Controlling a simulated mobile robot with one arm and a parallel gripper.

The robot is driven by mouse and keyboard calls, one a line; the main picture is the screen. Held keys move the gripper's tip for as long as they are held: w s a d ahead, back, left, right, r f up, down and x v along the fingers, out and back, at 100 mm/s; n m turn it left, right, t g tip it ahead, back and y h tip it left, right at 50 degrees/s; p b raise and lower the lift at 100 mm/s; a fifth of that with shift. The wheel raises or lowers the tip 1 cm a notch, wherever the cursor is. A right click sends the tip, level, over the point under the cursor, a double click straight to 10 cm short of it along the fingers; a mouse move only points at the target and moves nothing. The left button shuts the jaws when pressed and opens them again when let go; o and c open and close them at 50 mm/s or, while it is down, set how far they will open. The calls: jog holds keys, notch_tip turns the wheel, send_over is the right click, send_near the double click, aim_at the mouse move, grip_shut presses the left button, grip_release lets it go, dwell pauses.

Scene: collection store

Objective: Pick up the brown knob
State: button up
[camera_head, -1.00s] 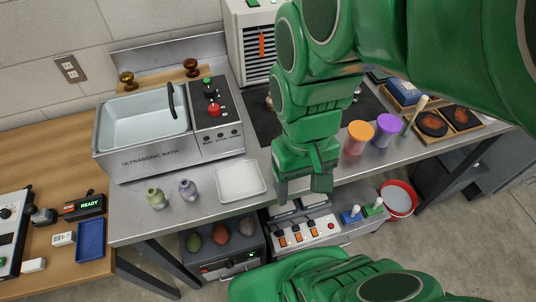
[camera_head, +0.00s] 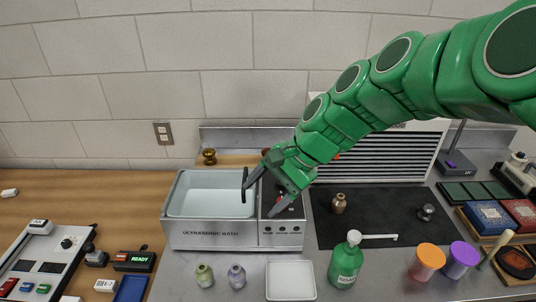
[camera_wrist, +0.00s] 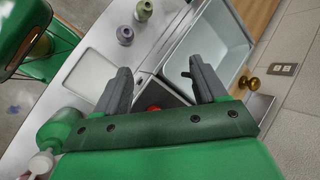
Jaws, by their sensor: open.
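My gripper (camera_head: 260,200) is open and empty, with its jaws over the right edge of the ultrasonic bath and its control panel. In the wrist view its two fingers (camera_wrist: 158,70) stand apart with nothing between them. A small dark brown bit, apparently the brown knob (camera_head: 265,152), shows just behind my gripper at the back of the bath; most of it is hidden. I cannot make it out in the wrist view. A brass-coloured knob (camera_head: 209,156) stands on the wooden strip to its left, and also shows in the wrist view (camera_wrist: 249,83).
A green bottle (camera_head: 346,262), two small vases (camera_head: 236,276) and a white tray (camera_head: 291,281) stand in front. The wall closes off the back.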

jog(key=w+a+r+m+t+y, duration=0.15)
jog(key=w+m+y, duration=0.4)
jog(key=w, duration=1.05)
jog(key=w+d+f+m+t, duration=0.2)
jog(key=w+m, duration=0.3)
jog(key=w, duration=0.1)
jog(key=w+d+f+m+t, duration=0.2)
jog(key=w+d+m, duration=0.1)
jog(key=w+m, duration=0.3)
jog(key=shift+n, duration=0.55)
jog(key=f, duration=0.6)
jog(key=shift+w+a+f, duration=0.15)
jog(key=shift+w+f, duration=0.05)
jog(key=shift+w, duration=0.15)
jog(key=shift+x, duration=2.55)
jog(key=shift+f, duration=0.1)
jog(key=c, duration=1.2)
jog(key=shift+o, duration=0.2)
